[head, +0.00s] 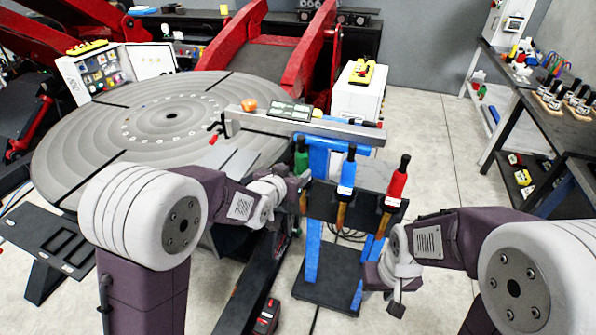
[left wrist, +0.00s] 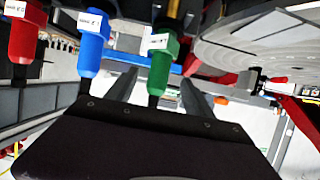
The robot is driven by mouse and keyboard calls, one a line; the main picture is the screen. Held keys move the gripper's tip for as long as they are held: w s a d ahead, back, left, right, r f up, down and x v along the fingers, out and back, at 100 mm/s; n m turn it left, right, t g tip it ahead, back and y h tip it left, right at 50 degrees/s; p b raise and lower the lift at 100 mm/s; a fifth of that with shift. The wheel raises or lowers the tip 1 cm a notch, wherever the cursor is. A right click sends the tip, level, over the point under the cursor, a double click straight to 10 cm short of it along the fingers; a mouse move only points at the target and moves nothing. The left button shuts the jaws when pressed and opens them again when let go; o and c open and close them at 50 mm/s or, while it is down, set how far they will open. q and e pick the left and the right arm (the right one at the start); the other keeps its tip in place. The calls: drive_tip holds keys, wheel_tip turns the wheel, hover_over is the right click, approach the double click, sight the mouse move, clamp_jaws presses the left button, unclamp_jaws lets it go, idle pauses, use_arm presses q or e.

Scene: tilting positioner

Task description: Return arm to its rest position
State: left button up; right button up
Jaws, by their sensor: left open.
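Three torch-like tools with green (head: 301,160), blue (head: 348,170) and red (head: 397,185) handles stand upright in a dark holder (head: 372,176) on a blue stand. My left gripper (head: 300,186) is just left of the green tool. In the left wrist view its two grey fingers (left wrist: 160,95) are apart, with the green tool (left wrist: 162,66) showing in the gap between them; I cannot tell whether they touch it. The blue (left wrist: 92,45) and red (left wrist: 22,45) tools also show there. My right gripper (head: 396,306) hangs low at the right, its fingers too small to read.
A large round grooved positioner table (head: 90,135) fills the left, with red arms (head: 235,55) behind. A grey beam (head: 300,125) crosses behind the tools. A dark workbench (head: 535,95) stands at the right. Open floor (head: 440,140) lies between stand and bench.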

use_arm(q)
drive_tip(key=s+a+f+n+g+y+b, duration=0.1)
drive_tip(key=s+a+f+n+y, duration=0.2)
drive_tip(key=a, duration=0.4)
drive_tip(key=s+a+f+g+y+b, duration=0.1)
drive_tip(key=s+a+f+g+b, duration=0.15)
drive_tip(key=s+a, duration=0.3)
drive_tip(key=s+a+f+g, duration=0.1)
drive_tip(key=s+f+g, duration=0.3)
drive_tip(key=s, duration=0.5)
drive_tip(key=s+a+f+n+g+p, duration=0.1)
drive_tip(key=s+f+g, duration=0.3)
drive_tip(key=s, duration=0.5)
wheel_tip(320, 180, down, 2)
drive_tip(key=shift+s+a+f, duration=0.1)
drive_tip(key=shift+s+a, duration=0.2)
drive_tip(key=shift+a, duration=0.05)
